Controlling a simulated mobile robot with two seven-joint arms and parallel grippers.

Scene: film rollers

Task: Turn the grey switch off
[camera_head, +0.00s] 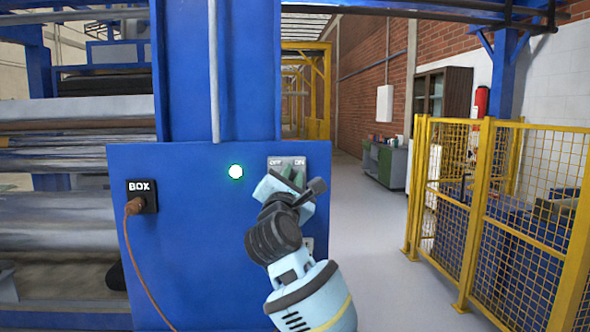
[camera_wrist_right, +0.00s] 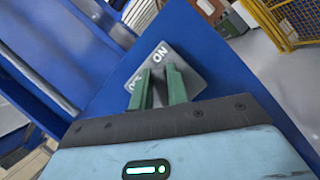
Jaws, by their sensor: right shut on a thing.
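The grey switch plate (camera_head: 299,160), marked OFF on the left and ON on the right, is on the front of a blue cabinet. It also shows in the right wrist view (camera_wrist_right: 192,77), tilted. My right gripper (camera_head: 288,179) is at the plate and covers its lower part. In the right wrist view its two green fingers (camera_wrist_right: 159,82) are against the plate, below the ON label, shut on the grey switch. The switch's lever is mostly hidden between the fingers, so its position cannot be told. My left gripper is not in view.
Large rollers (camera_head: 75,215) lie further left. A yellow mesh fence (camera_head: 480,200) stands right, with clear floor between.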

